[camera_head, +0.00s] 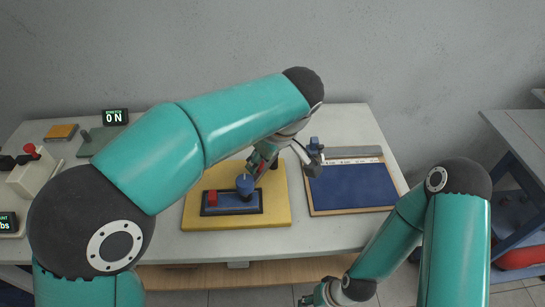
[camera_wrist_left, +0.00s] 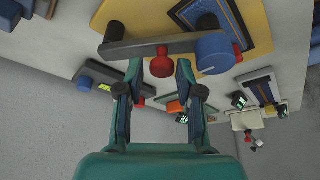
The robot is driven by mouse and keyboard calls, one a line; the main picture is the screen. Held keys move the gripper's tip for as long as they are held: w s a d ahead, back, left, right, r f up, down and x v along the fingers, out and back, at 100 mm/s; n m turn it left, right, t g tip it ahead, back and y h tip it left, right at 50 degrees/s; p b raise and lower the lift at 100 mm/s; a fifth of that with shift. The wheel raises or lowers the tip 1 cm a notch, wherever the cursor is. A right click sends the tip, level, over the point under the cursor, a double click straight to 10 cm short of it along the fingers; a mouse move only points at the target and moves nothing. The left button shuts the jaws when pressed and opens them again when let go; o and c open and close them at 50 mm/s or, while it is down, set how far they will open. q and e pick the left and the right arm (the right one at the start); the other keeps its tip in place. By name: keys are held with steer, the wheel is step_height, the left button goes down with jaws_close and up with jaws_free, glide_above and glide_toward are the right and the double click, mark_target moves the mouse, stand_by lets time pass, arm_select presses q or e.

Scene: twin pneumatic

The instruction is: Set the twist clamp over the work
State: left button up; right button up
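A clamp on the yellow board (camera_head: 284,195) shows a blue cylinder (camera_head: 245,184), with a red block (camera_head: 212,197) beside it on a dark-edged blue base (camera_head: 232,208). In the left wrist view a grey bar (camera_wrist_left: 135,47) spans across, with a red knob (camera_wrist_left: 160,62) and the blue cylinder (camera_wrist_left: 213,54) near it. My left gripper (camera_head: 262,160) is just behind the cylinder; its fingers (camera_wrist_left: 158,78) are apart, with the red knob just beyond the tips. Whether they touch the knob I cannot tell. My right gripper (camera_head: 320,294) is low at the bottom edge, partly cut off.
A wood-framed blue mat (camera_head: 352,187) lies to the right, with a small blue and dark device (camera_head: 314,147) at its back left corner. A display (camera_head: 115,117) reading "0 N" and an orange block (camera_head: 61,132) stand at back left. A red-knobbed box (camera_head: 31,172) is at far left.

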arm_select(q)
steer(key=v, duration=0.7)
steer(key=shift+r, duration=0.2)
stand_by(0.5)
